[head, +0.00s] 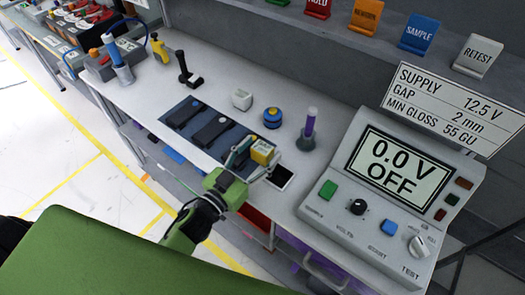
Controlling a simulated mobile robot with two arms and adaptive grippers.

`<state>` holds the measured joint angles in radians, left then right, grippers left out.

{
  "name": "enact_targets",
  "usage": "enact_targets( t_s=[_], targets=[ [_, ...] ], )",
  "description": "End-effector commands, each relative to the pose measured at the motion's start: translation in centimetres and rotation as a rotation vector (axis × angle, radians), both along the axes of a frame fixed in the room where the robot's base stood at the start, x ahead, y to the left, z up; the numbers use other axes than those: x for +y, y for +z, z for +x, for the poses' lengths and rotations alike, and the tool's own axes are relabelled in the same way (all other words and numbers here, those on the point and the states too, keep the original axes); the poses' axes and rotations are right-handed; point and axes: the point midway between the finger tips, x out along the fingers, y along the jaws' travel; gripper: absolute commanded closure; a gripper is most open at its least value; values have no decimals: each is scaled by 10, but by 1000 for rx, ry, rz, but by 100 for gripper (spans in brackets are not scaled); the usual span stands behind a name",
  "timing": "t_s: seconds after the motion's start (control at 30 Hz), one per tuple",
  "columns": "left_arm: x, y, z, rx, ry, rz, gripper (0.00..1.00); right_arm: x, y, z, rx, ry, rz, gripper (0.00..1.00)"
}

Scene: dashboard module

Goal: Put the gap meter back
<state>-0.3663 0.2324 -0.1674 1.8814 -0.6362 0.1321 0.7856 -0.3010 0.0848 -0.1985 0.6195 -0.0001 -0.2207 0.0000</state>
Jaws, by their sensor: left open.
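A small yellow box with a pale label (262,151) is at the right end of the dark blue mat (197,142) on the bench. It could be the gap meter, but its marking is too small to read. My left gripper (252,160) reaches in from the front edge and is open, with its fingers close around the box. I cannot tell whether they touch it. Dark flat tools (211,132) lie on the mat. My right gripper is not in view.
A white-framed dark pad (280,178) lies right of the gripper. Behind stand a white block (242,99), a blue round item (272,118) and a purple-topped holder (308,130). A test console (375,190) reading "0.0 V OFF" fills the right side.

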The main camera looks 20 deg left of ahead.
Motion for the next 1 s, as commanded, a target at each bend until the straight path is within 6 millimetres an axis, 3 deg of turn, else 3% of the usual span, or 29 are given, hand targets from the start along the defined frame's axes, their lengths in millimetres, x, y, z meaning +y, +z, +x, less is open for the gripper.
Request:
enact_targets(
  t_s=[0.1, 0.27, 0.3, 0.73, 0.93, 1.0],
  targets=[
    [0, -1, 0, 1, 0, 0, 42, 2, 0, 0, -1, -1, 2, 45],
    [0, 0, -1, 1, 0, 0, 83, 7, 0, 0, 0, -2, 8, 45],
    [0, 0, -1, 1, 0, 0, 87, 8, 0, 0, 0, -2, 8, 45],
    [0, 6, -1, -3, -2, 2, 90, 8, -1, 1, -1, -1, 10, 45],
    [0, 32, -1, -5, -5, 3, 90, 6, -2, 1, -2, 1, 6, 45],
    [-2, 43, -12, -1, -3, 0, 90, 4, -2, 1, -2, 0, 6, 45]
  ],
)
